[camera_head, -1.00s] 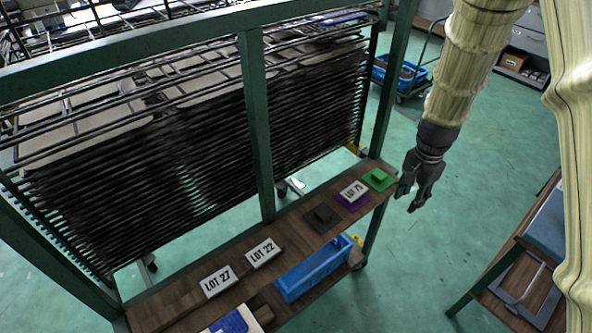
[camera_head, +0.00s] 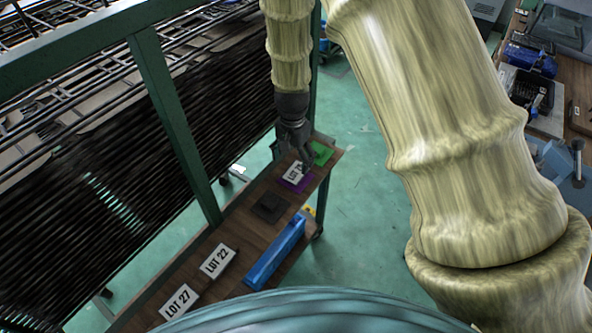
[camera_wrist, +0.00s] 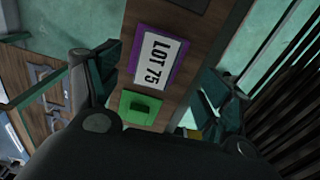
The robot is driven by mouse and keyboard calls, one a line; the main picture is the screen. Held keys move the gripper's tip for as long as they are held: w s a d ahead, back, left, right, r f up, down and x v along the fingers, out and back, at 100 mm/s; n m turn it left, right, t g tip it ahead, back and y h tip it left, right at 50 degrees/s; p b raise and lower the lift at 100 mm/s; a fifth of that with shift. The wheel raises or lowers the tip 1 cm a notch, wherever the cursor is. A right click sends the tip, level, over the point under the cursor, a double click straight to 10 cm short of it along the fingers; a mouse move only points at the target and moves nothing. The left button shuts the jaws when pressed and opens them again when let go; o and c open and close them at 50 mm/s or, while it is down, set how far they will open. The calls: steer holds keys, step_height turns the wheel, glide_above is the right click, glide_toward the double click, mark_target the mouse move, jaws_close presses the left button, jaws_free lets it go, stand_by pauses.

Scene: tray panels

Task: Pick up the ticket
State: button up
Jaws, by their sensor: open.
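The ticket, a white card reading LOT 75 (camera_wrist: 159,59), lies on a purple panel (camera_wrist: 133,84) on the wooden shelf. In the head view the card (camera_head: 293,171) is partly covered by my gripper (camera_head: 301,160), which hangs over that end of the shelf. In the wrist view my gripper (camera_wrist: 160,98) is open, with one finger on either side of the picture. The card shows between and beyond the fingers, and nothing is held. I cannot tell the exact height of the fingers above the card.
A green panel with a raised block (camera_wrist: 140,107) is beside the purple one. A dark panel (camera_head: 270,207) and cards LOT 22 (camera_head: 217,261) and LOT 27 (camera_head: 180,301) lie along the shelf. The rack's green post (camera_head: 176,120) stands close by.

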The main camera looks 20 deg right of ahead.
mark_target(293, 175)
steer(key=shift+s+f, duration=0.1)
steer(key=shift+f, duration=0.1)
steer(key=shift+s+a+f+p, duration=0.1)
steer(key=shift+a+f+p, duration=0.1)
steer(key=shift+f+p, duration=1.25)
steer(key=shift+f, duration=1.1)
steer(key=shift+f, duration=0.25)
steer(key=shift+c, duration=0.2)
steer(key=c, duration=0.9)
